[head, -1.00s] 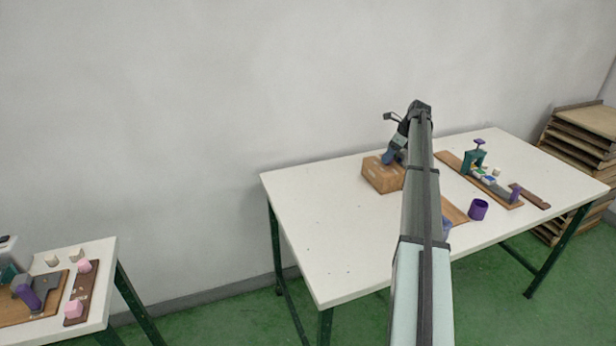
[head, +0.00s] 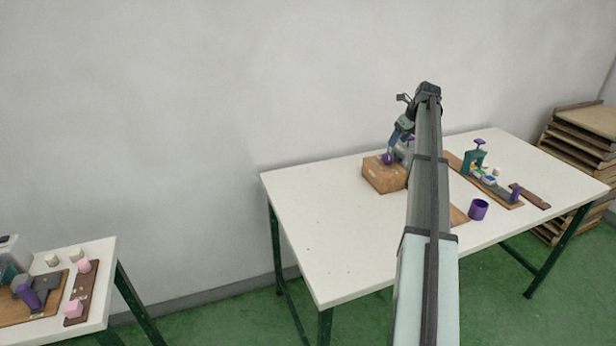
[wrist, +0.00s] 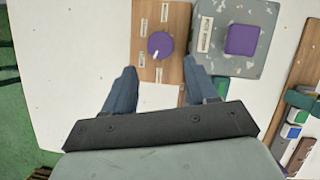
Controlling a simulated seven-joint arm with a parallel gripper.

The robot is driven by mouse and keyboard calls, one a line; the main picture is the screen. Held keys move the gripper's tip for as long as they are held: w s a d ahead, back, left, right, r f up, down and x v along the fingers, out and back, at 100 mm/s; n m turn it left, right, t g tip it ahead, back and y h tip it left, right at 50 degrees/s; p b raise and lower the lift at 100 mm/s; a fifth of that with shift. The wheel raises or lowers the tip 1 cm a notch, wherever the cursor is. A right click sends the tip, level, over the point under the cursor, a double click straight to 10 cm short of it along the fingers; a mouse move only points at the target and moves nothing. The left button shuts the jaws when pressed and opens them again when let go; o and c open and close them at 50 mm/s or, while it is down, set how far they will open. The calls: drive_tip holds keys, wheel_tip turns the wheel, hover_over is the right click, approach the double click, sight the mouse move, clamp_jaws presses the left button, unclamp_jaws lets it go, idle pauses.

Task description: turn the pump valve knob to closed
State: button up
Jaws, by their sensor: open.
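The purple round valve knob (wrist: 160,45) sits on a brown wooden block (wrist: 173,45) in the wrist view. A white mark on the knob points toward the lower left of that view. Small pale labels surround it, too small to read. The knob (head: 388,159) also shows on top of the block (head: 383,178) in the head view. My gripper (wrist: 161,68) is open and empty. Its two blue fingers lie to either side of the knob's line, short of it in the wrist view, and no contact shows. In the head view my gripper (head: 399,137) is above the block.
A grey speckled box (wrist: 222,62) with a purple square top (wrist: 242,39) stands right beside the block. A purple cup (head: 479,210) and a board with a green fixture (head: 473,160) are farther right. The white table's left part (head: 320,220) is clear.

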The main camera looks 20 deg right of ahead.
drive_tip(key=a+v, duration=0.1)
drive_tip(key=v, duration=0.4)
drive_tip(key=a+f+n+y, duration=0.1)
drive_tip(key=a+f+n, duration=0.3)
drive_tip(key=a, duration=0.7)
drive_tip(key=w+a+f+n+y, duration=0.1)
drive_tip(key=a+f+n, duration=0.3)
drive_tip(key=a+n, duration=0.4)
drive_tip(key=a+f+n+y, duration=0.1)
drive_tip(key=a+f+n, duration=0.3)
drive_tip(key=a, duration=1.1)
drive_tip(key=shift+w+a+f+n+g+y, duration=0.3)
drive_tip(key=shift+w+a+n+y, duration=0.1)
drive_tip(key=shift+n, duration=0.5)
